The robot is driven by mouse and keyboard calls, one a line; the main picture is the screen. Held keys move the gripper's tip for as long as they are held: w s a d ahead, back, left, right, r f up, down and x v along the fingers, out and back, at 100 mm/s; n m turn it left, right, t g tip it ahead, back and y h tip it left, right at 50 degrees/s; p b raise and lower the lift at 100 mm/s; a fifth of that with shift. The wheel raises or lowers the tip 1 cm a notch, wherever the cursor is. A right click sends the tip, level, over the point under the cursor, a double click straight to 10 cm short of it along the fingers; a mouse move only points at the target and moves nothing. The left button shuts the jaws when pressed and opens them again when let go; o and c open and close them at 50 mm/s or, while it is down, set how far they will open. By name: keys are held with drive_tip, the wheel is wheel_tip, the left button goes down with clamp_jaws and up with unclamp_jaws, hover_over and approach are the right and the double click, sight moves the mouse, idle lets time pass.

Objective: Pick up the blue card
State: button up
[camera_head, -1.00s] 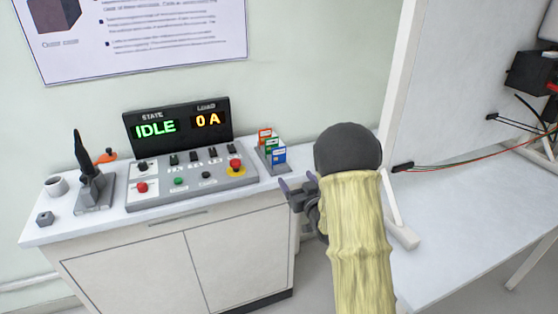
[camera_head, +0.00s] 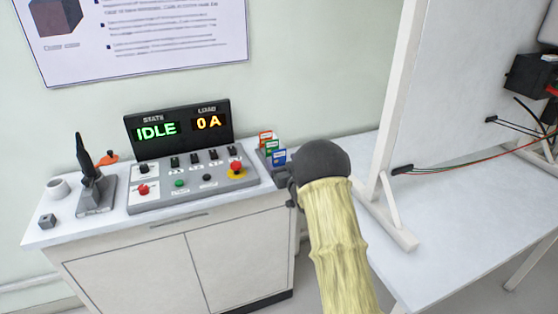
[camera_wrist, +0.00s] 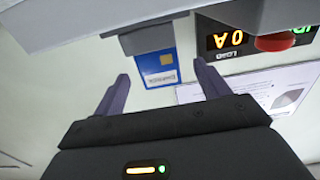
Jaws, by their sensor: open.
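The blue card (camera_head: 279,156) stands in a small rack (camera_head: 268,158) with a green and a red card behind it, at the right end of the white cabinet. In the wrist view the blue card (camera_wrist: 157,67), with a yellow chip mark and a white strip, hangs upside down from a grey holder edge. My gripper (camera_wrist: 165,90) is open; its two dark fingers lie either side of the card's line, a little short of it, with nothing between them. In the head view my own arm hides most of the gripper, close to the rack.
A control panel (camera_head: 192,184) with a red stop button (camera_head: 236,167) stands left of the rack. A display (camera_head: 178,126) reads IDLE and 0 A. A white board on a foot (camera_head: 390,220) stands to the right.

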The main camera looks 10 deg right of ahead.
sight(280, 157)
drive_tip(key=shift+w, duration=0.1)
drive_tip(key=shift+w+a+p, duration=0.15)
drive_tip(key=shift+w+a, duration=0.1)
drive_tip(key=shift+w, duration=1.05)
drive_tip(key=shift+w+a+p, duration=0.15)
drive_tip(key=shift+w+a, duration=0.05)
drive_tip(key=shift+w, duration=1.05)
drive_tip(key=c, duration=1)
drive_tip(key=shift+c, duration=0.2)
drive_tip(key=shift+r, duration=0.1)
wheel_tip(280, 157, up, 10)
